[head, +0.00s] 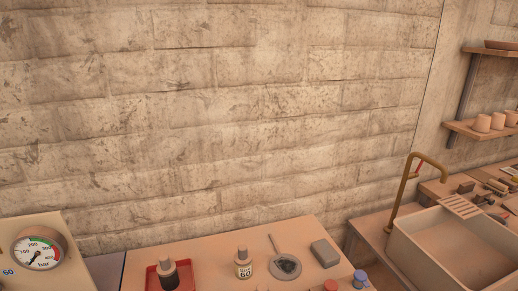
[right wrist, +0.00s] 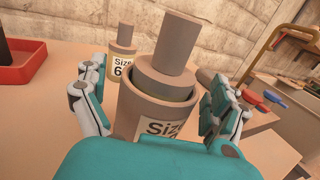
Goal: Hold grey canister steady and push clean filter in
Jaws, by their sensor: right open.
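A large grey-brown canister (right wrist: 130,112) with a white label starting "Size" stands upright in the right wrist view. A filter-like plug (right wrist: 165,77) with a wide collar and a narrower stem sits partly inside its mouth, the stem sticking up. A greenish inner rim shows beside the collar. My right gripper (right wrist: 152,88) is open, with one finger on each side of the canister. I cannot tell whether the fingers touch it. The canister's lower part is hidden by my gripper's body. Neither gripper can be made out in the head view. My left gripper is out of view.
A smaller canister (head: 243,268) labelled "Size 60" stands behind. A red tray (head: 150,282) holds a dark-bodied plug (head: 168,272). A round dish (head: 285,267) holds dark material beside a grey block (head: 325,252). A pressure gauge (head: 39,250) is left; a sink (head: 450,250) is right.

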